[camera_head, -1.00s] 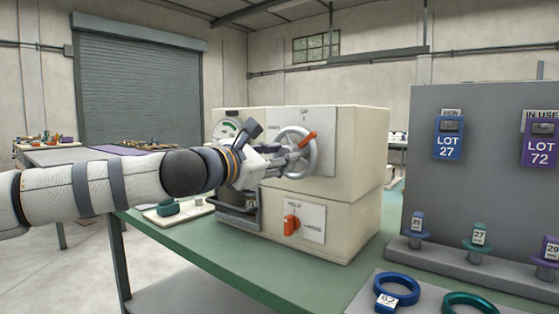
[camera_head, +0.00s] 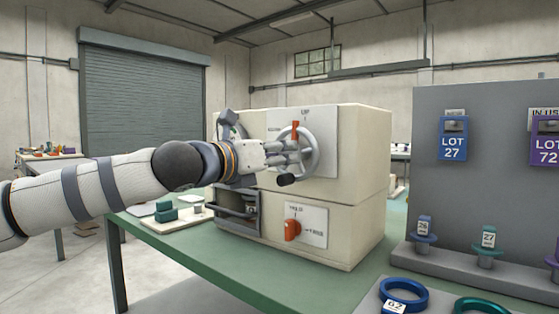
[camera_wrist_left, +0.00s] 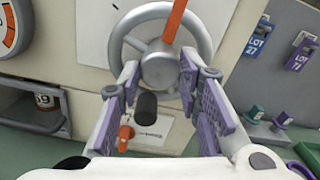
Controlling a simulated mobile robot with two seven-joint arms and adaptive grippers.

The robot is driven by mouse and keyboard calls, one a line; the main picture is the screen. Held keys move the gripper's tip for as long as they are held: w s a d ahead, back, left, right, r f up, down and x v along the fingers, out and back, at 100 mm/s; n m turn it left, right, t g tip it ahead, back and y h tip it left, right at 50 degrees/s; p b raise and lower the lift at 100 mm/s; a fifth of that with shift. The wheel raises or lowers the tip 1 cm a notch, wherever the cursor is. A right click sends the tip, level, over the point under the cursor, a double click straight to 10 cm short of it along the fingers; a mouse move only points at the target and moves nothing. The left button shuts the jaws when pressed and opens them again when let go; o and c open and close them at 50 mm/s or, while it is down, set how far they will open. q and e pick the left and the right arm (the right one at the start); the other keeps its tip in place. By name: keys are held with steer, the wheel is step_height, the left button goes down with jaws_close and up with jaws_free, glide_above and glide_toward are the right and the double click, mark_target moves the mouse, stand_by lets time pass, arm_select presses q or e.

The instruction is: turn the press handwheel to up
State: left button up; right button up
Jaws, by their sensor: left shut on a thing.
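The press handwheel (camera_head: 311,137) is a grey wheel on a pale plate on the front of the cream machine (camera_head: 350,190). Its orange marker (camera_head: 296,130) stands near upright, below the small label at the plate's top. My left gripper (camera_head: 298,155) is at the wheel, its fingers shut on it. In the left wrist view, the purple-padded fingers (camera_wrist_left: 160,80) lie on both sides of the wheel's hub (camera_wrist_left: 159,71), with a dark handle knob (camera_wrist_left: 147,106) between them. The exact contact is partly hidden. My right gripper is not in view.
An orange selector knob (camera_head: 292,230) sits on a lower plate. An open drawer (camera_head: 238,212) is at the machine's left. A grey board (camera_head: 480,190) with lot tags and ring posts stands right. Blue and green rings lie in front of it. The green bench (camera_head: 190,250) is clear at front.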

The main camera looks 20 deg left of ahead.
arm_select(q)
steer(key=shift+r+n, duration=0.1)
steer(key=shift+n, duration=0.3)
steer(key=o, duration=1.1)
steer(key=shift+o, duration=0.2)
steer(key=v, duration=1.2)
